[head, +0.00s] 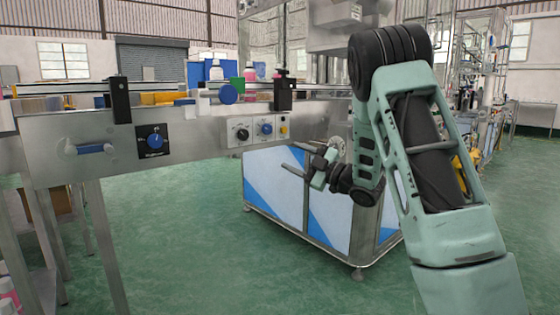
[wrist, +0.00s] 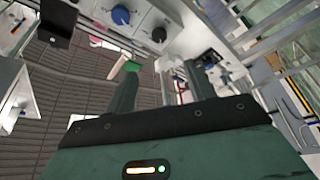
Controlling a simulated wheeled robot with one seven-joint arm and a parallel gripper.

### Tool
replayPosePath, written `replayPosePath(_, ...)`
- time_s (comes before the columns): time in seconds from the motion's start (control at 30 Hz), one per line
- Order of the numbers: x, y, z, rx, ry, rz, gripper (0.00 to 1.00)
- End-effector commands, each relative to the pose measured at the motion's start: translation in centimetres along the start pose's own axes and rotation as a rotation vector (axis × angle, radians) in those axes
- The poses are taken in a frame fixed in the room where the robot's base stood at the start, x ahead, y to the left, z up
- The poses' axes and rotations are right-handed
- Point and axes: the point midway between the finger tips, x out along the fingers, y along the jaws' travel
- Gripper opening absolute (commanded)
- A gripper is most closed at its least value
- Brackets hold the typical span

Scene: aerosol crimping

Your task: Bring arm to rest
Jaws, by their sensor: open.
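My gripper (head: 293,159) is in the middle of the head view, at the end of my bent green arm. Its two dark fingers point left and stand apart with nothing between them. It is in front of the blue and white cabinet and below the conveyor's control panel, touching neither as far as I can tell. In the wrist view the two fingers of my gripper (wrist: 160,85) also stand apart and empty, with the wall and machine parts beyond them.
A steel conveyor frame (head: 200,125) with knobs runs across the left and middle. The blue and white cabinet (head: 270,190) stands behind my gripper. Bottles (head: 216,70) stand on the line at the back. Green floor (head: 180,240) is clear at the lower middle.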

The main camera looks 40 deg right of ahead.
Motion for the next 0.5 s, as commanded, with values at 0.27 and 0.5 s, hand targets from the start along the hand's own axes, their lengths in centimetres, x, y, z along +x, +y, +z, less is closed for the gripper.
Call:
replayPosePath(0.27, 0.2, -0.1, -0.1, 0.003, -0.003, -0.001, 0.54)
replayPosePath(0.5, 5.1, -4.4, -2.2, 0.123, -0.152, -0.051, 0.54)
